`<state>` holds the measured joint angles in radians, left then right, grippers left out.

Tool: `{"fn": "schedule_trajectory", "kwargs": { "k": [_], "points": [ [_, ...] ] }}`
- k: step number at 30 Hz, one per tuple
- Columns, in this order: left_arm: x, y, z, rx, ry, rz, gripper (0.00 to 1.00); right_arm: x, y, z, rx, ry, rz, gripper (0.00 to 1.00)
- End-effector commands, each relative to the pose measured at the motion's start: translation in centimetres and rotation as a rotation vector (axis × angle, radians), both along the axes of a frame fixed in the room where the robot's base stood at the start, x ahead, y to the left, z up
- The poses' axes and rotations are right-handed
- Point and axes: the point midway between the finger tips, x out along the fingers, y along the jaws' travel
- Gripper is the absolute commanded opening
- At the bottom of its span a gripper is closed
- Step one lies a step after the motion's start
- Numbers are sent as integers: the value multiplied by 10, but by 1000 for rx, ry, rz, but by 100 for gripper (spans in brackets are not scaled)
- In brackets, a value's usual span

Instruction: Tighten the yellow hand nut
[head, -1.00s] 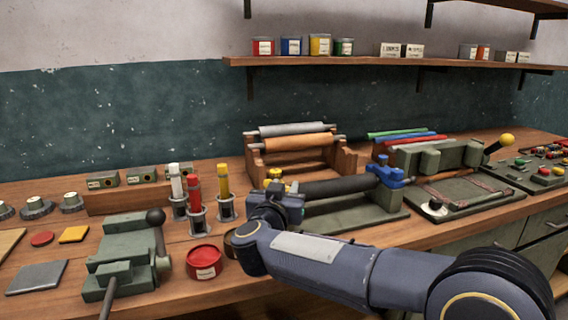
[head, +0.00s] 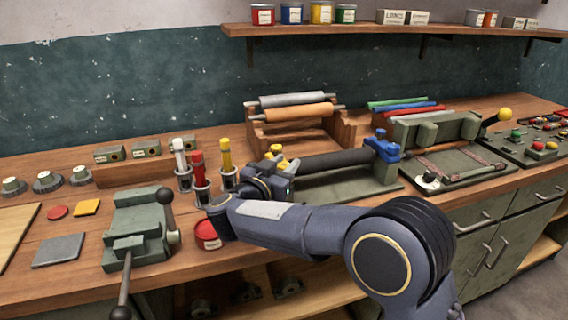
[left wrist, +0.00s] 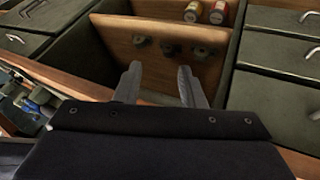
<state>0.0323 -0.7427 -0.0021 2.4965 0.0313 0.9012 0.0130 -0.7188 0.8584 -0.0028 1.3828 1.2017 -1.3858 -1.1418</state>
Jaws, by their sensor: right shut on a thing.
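The yellow hand nut (head: 278,151) is at the left end of a black roller (head: 330,160) on a green stand, in the head view. My right gripper (head: 279,167) is at that end and is shut on the yellow hand nut. The gripper body hides part of the nut and its fingertips. A blue hand nut (head: 383,147) sits at the roller's right end. My left gripper (left wrist: 159,68) shows in the left wrist view, open and empty, in front of an open cabinet shelf.
Red, white and yellow-topped tools stand in holders, with the yellow one (head: 226,160) close left of my right gripper. A red tin (head: 208,236) stands by my right forearm. A green clamp-like device (head: 138,232) is further left. A roller rack (head: 292,125) stands behind.

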Motion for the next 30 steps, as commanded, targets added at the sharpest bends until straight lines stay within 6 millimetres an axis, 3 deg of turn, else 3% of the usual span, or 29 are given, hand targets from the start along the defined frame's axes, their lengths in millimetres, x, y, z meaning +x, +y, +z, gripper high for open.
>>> {"fn": "schedule_trajectory", "kwargs": {
  "k": [2,3,7,17,30],
  "points": [
    [0,0,0,0,0,0,36,0,0,-4,-2,7,0,8],
    [0,0,0,0,0,0,36,0,0,-4,-2,8,0,36],
    [0,0,0,0,0,0,36,0,0,-3,-2,5,1,52],
    [0,0,0,0,0,0,36,-4,3,-1,-1,3,2,52],
    [0,0,-2,0,0,0,36,-61,34,-1,-1,3,3,52]
  ]
}}
